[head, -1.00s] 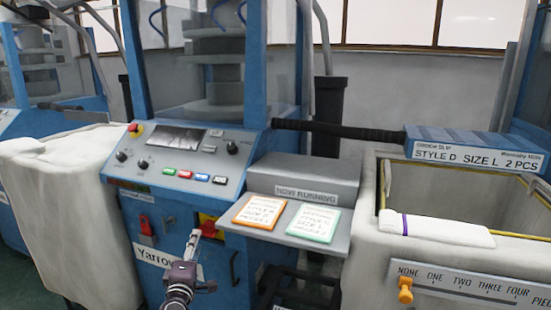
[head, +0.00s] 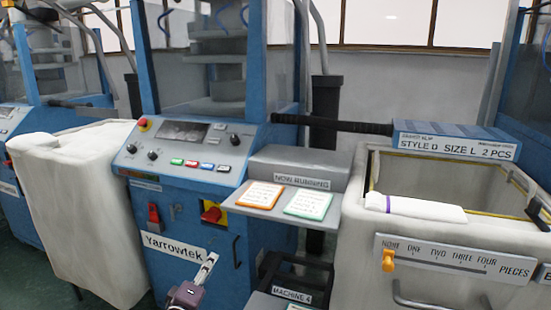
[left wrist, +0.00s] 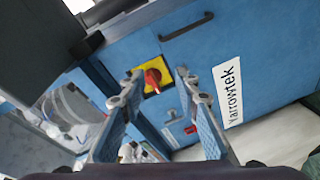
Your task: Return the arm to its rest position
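My left gripper (head: 207,268) shows small and nearly edge-on at the bottom of the head view, in front of the blue Yarrowtek machine (head: 180,245). In the left wrist view the left gripper (left wrist: 158,86) has its two fingers spread well apart, with nothing between them. Beyond the fingertips is the machine's red knob on a yellow plate (left wrist: 152,79); this red switch (head: 212,215) also shows in the head view. The gripper appears clear of the machine's front. My right gripper is not recognisable in any view.
A grey shelf (head: 232,205) with an orange-edged card (head: 260,195) and a green-edged card (head: 308,204) juts out right of the gripper. A pale bin (head: 350,250) on the right has a folded white piece with a purple band (head: 415,208) on its rim. A white-covered bin (head: 75,200) stands left.

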